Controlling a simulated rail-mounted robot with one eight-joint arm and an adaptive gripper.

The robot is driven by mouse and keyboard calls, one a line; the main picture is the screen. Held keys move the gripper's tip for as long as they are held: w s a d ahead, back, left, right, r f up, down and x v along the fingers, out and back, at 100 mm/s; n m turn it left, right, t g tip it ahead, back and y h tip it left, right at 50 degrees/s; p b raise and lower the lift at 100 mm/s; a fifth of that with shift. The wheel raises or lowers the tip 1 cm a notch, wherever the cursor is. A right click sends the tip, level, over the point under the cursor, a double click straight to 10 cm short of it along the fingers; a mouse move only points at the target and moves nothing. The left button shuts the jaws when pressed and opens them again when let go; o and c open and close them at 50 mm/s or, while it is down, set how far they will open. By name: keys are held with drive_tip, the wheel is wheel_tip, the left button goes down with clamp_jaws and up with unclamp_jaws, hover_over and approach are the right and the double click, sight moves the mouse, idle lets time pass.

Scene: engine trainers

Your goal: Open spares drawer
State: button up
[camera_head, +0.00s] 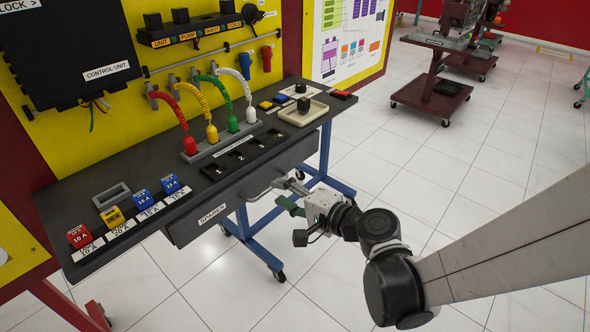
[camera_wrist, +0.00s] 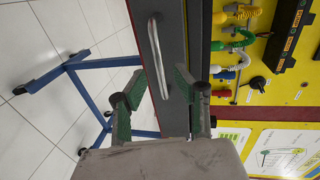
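The spares drawer (camera_head: 232,196) is a dark grey front under the workbench top, with a white SPARES label (camera_head: 212,214) near its left end. I see no clear gap showing it pulled out. Its metal bar handle (camera_head: 258,193) is at the middle of the front. My gripper (camera_head: 283,193) is open just in front of the handle's right part. In the wrist view, the handle (camera_wrist: 155,50) runs up and down the picture, and its lower end lies between the spread green-padded fingers of my gripper (camera_wrist: 160,84). I cannot tell whether either finger touches it.
The black bench top (camera_head: 150,165) carries colored fuse blocks, a rack of plugged cables and a beige tray (camera_head: 303,112). The blue wheeled bench leg (camera_head: 262,245) stands below the drawer. White tiled floor in front is open; a red cart (camera_head: 430,95) stands farther back.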

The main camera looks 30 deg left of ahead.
sight(270, 188)
drive_tip(key=shift+x, duration=2.15)
clamp_jaws()
